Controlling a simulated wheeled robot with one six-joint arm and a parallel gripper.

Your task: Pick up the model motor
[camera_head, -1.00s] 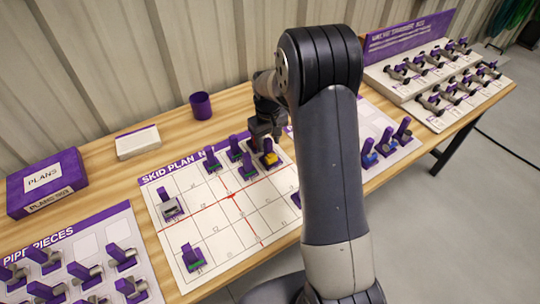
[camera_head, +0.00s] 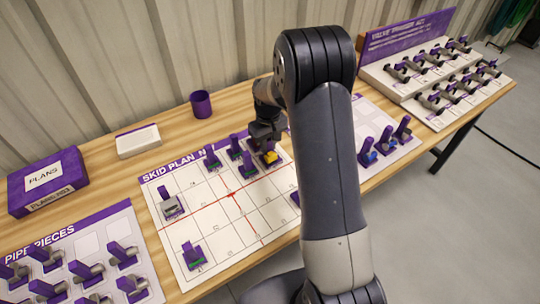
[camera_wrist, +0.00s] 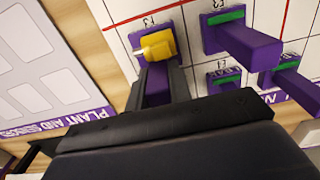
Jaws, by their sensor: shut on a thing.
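The model motor, a yellow body on a purple base with a purple upright handle, stands on the skid plan board (camera_head: 225,225) near its far right corner. Its yellow body shows in the head view (camera_head: 271,157) and in the wrist view (camera_wrist: 158,44). My gripper (camera_head: 266,143) is above it, pointing down. In the wrist view my gripper (camera_wrist: 160,88) has a finger on each side of the purple handle and is shut on it. The base appears to rest on the board. My arm hides part of the board's right side.
Purple pieces with green labels (camera_head: 248,166) stand close beside the motor. A grey piece (camera_head: 172,206) and another green-labelled piece (camera_head: 194,255) are farther left. A purple cup (camera_head: 201,105) and a white box (camera_head: 138,142) stand behind. Blue-bodied pieces (camera_head: 383,142) stand to the right.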

